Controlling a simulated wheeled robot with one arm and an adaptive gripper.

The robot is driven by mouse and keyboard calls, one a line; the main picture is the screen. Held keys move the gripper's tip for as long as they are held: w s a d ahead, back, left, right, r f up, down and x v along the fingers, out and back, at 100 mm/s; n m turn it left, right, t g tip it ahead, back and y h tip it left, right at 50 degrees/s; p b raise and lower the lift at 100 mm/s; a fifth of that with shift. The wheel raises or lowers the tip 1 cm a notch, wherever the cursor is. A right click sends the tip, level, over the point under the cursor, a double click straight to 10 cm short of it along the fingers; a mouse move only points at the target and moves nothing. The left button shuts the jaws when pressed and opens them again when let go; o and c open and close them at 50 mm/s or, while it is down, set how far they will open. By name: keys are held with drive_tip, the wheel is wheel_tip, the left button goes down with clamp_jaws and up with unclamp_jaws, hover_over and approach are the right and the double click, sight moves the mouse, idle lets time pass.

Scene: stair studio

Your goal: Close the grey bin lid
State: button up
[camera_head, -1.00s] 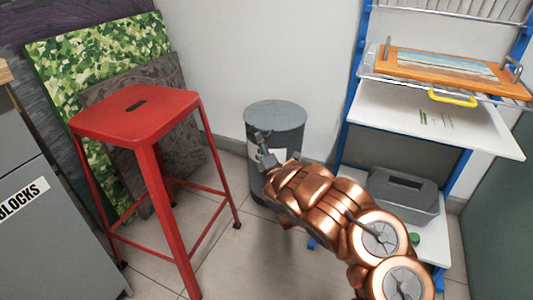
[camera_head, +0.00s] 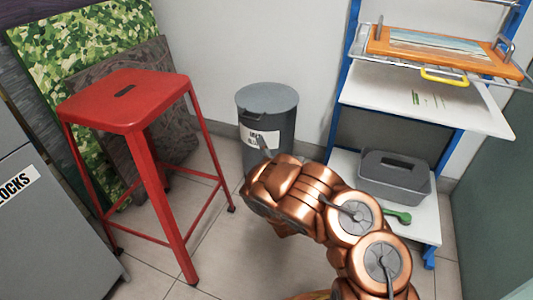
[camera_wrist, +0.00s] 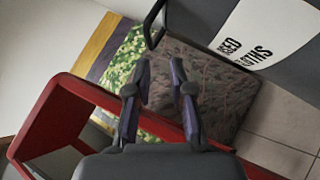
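The grey bin (camera_head: 282,122) stands upright on the floor against the wall. Its grey lid (camera_head: 267,98) appears to lie flat across the top. A white label (camera_head: 262,136) is on its front.
A red stool (camera_head: 125,100) stands left of the bin, with patterned panels (camera_head: 85,50) behind it. A blue-framed shelf unit (camera_head: 425,105) stands at the right, holding a grey box (camera_head: 393,180) and a green item (camera_head: 398,215). Some tiled floor is free between stool and arm.

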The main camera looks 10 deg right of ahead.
drive_tip(key=shift+v, duration=1.7)
